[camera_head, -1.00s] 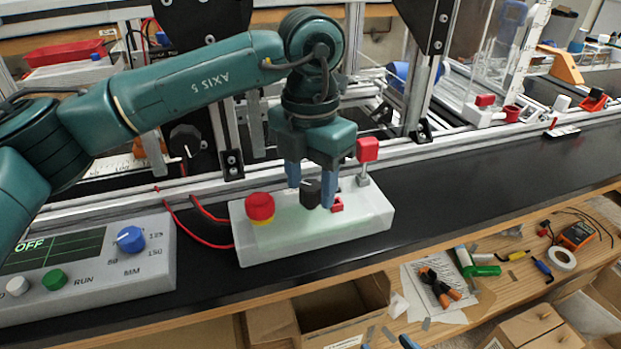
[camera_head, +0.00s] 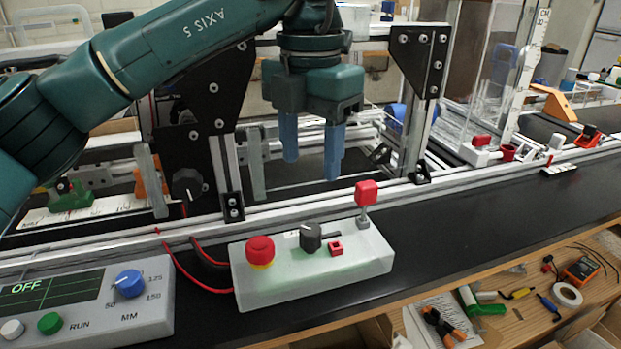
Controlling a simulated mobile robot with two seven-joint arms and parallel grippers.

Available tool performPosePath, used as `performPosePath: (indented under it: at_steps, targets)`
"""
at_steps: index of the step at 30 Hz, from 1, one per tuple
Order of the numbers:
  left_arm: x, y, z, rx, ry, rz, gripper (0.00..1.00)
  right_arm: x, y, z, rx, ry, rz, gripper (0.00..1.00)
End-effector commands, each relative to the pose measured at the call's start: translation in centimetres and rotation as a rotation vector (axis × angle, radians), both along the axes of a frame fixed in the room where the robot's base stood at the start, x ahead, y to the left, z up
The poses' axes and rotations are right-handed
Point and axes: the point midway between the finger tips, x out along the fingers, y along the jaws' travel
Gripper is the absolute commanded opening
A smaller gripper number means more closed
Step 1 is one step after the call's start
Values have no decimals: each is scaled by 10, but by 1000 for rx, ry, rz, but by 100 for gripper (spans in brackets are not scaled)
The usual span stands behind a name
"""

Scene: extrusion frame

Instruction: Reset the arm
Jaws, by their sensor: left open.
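My left arm comes in from the left, and its gripper (camera_head: 312,158) points down, open and empty, with its two blue fingers apart. It hangs well above and behind the pale control box (camera_head: 310,284), touching nothing. The box carries a red mushroom button (camera_head: 260,251) with a yellow base, a black rotary knob (camera_head: 311,237), a small red square part (camera_head: 336,248) and a red-topped lever (camera_head: 366,194) at its back right. My right gripper is out of view.
A grey panel (camera_head: 90,310) with an OFF display, blue dial (camera_head: 128,283) and green button (camera_head: 50,323) stands at left. The aluminium frame with black plates (camera_head: 416,62) rises behind the box. Tools lie on a lower wooden shelf.

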Motion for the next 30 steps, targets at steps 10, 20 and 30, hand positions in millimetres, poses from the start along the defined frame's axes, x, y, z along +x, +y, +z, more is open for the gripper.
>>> performPosePath:
  at_steps: [10, 20, 30]
  targets:
    - [0, 0, 11, -1, 1, -2, 52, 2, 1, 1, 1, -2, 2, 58]
    - [0, 0, 50, -1, 0, -1, 52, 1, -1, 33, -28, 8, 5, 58]
    - [-1, 0, 111, 1, 2, -2, 52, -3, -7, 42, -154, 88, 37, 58]
